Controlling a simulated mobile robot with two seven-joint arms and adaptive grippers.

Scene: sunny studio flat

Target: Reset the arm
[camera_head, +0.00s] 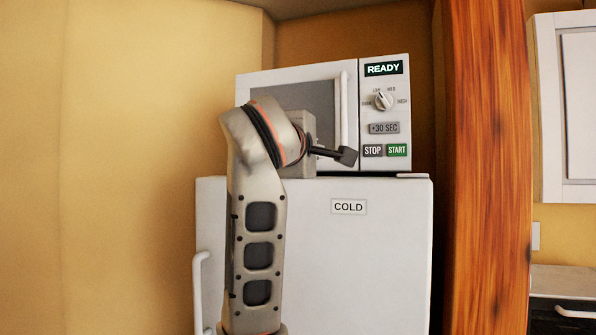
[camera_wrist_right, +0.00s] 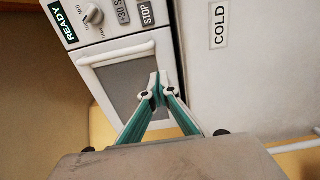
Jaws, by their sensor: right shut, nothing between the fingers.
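My right arm rises in front of the fridge and bends at the top. My right gripper (camera_head: 346,156) is in front of the lower part of the microwave (camera_head: 372,120) in the head view, pointing right. In the right wrist view its teal and white fingers (camera_wrist_right: 158,85) meet at the tips, shut and empty, over the dark door window. I cannot tell whether they touch the door. The microwave door looks closed, its display reads READY, and its white handle (camera_head: 344,105) is upright. My left gripper is not in view.
The white fridge (camera_head: 380,260) labelled COLD stands under the microwave, with a handle (camera_head: 201,290) at its left. A wooden post (camera_head: 490,180) rises at the right. A white cabinet (camera_head: 548,100) and a counter (camera_head: 562,281) are beyond it. The yellow wall at left is bare.

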